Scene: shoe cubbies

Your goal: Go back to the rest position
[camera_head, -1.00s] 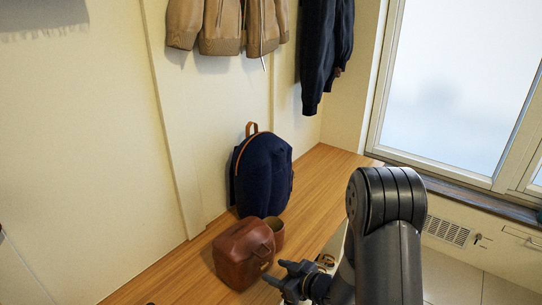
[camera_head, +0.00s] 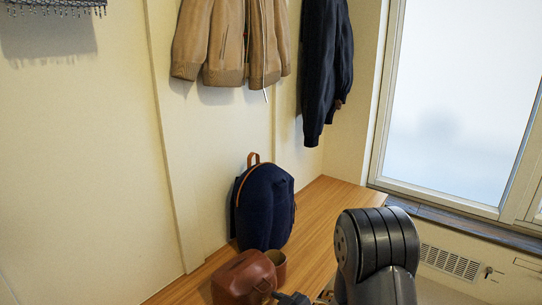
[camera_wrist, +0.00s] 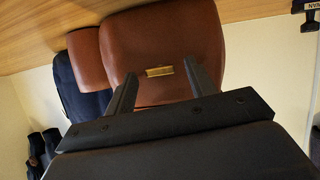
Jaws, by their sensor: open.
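My gripper (camera_wrist: 157,88) is open in the wrist view, its two dark fingers apart with nothing held between them. A brown leather bag (camera_wrist: 165,45) with a small gold plate lies beyond the fingertips; I cannot tell the exact gap. In the head view the bag (camera_head: 240,279) sits on the wooden bench at the bottom. The tip of my gripper (camera_head: 290,299) shows at the lower edge, just right of the bag, with most of it cut off by the frame.
A tan jacket (camera_head: 228,45) and a dark jacket (camera_head: 323,75) hang above. A window (camera_head: 455,100) is at right.

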